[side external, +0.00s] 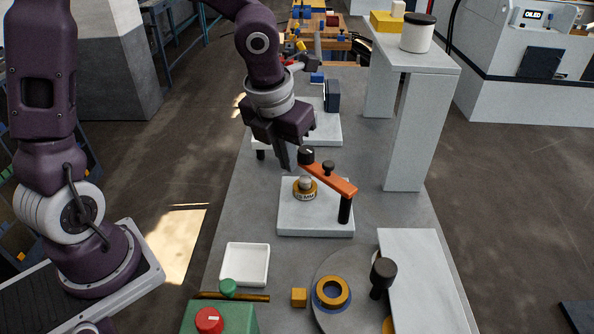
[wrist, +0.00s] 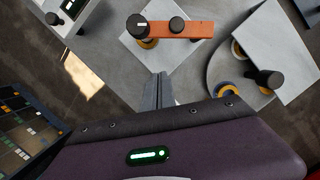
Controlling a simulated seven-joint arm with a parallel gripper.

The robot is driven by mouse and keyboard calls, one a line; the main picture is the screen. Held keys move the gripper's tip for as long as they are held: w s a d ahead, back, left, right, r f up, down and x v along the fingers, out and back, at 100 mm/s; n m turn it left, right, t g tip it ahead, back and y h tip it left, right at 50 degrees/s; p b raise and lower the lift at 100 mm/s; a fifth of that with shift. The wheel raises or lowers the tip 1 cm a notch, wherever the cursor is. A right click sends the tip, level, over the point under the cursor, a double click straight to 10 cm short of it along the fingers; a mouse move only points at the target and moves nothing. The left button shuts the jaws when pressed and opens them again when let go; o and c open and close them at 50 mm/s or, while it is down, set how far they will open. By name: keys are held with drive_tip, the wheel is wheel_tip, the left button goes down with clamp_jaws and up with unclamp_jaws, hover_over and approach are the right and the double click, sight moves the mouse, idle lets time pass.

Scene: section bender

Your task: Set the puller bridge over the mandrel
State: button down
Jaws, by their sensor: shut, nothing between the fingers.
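The puller bridge (side external: 331,179) is an orange bar with a black knob at its left end and a smaller black knob partway along. A black post under its right end stands on a white base plate (side external: 290,226). The mandrel (side external: 305,187) is a short silver post in a brass-coloured collar on this plate. The bridge's left end hangs above the mandrel, with a visible gap. The wrist view shows the bridge (wrist: 190,30) from above, mostly covering the collar. My gripper (side external: 284,164) is shut and empty, left of the bridge's knob and apart from it; its fingers (wrist: 158,80) point toward the plate.
A white tray (side external: 246,264) and a green box with a red button (side external: 209,319) are at front left. A round grey table with a blue-and-gold ring (side external: 332,292) and black knob (side external: 383,273) is at front right. A tall white shelf (side external: 405,130) stands back right.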

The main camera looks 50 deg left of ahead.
drive_tip(key=shift+v, duration=1.8)
drive_tip(key=s+a+r+n+t, duration=0.1)
drive_tip(key=s+r+n, duration=0.2)
drive_tip(key=s+n, duration=0.6)
drive_tip(key=s+a+r+n+t, duration=0.1)
drive_tip(key=s+r+n, duration=0.2)
drive_tip(key=s+n, duration=0.6)
drive_tip(key=n, duration=1.5)
drive_tip(key=shift+s+a+r+t+h, duration=0.2)
drive_tip(key=shift+a+t+h, duration=0.1)
drive_tip(key=shift+t, duration=0.1)
drive_tip(key=shift+w, duration=0.1)
